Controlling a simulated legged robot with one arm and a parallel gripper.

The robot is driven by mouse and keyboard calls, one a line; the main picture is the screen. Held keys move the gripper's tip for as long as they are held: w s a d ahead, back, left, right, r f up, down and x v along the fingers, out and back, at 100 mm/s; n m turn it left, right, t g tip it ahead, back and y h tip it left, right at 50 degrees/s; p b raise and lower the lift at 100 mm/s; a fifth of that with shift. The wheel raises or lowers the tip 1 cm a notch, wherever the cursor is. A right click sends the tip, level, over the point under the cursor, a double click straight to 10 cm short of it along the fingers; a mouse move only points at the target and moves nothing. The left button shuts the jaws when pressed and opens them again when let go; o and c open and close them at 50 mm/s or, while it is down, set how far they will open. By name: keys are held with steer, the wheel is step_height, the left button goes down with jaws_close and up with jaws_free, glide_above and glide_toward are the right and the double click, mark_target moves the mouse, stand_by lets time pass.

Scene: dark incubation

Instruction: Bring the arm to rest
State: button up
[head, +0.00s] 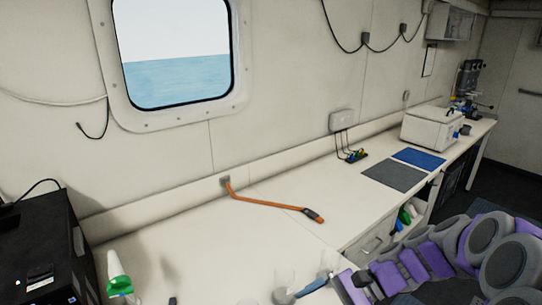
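My arm, grey with purple bands, reaches in from the lower right corner, in front of the bench's front edge. Its visible far end, my gripper (352,287), is near the bottom edge of the head view, close to the bench edge. The fingers are not clear, so I cannot tell whether they are open or shut. A blue-handled item (312,287) lies just left of it; I cannot tell whether the two touch.
Clear glassware (284,278) stands at the bottom middle. A green-and-white bottle (118,278) and a black machine (40,250) are at left. An orange cable (262,202) lies on the white bench (200,235). Grey (394,175) and blue (418,159) mats and a white box (432,129) are farther right.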

steer(key=s+a+n+g+h, duration=0.1)
steer(key=s+a+n+h, duration=0.15)
steer(key=s, duration=0.35)
steer(key=s+a+n+h, duration=0.1)
steer(key=s+n+h, duration=0.2)
steer(key=s, duration=0.2)
steer(key=s+d+n+t+h, duration=0.1)
steer(key=s+d+n+h, duration=0.3)
steer(key=s, duration=0.6)
steer(key=d+h, duration=0.2)
steer(key=d, duration=0.1)
steer(key=shift+s+r+t, duration=0.3)
steer(key=shift+s+r, duration=0.05)
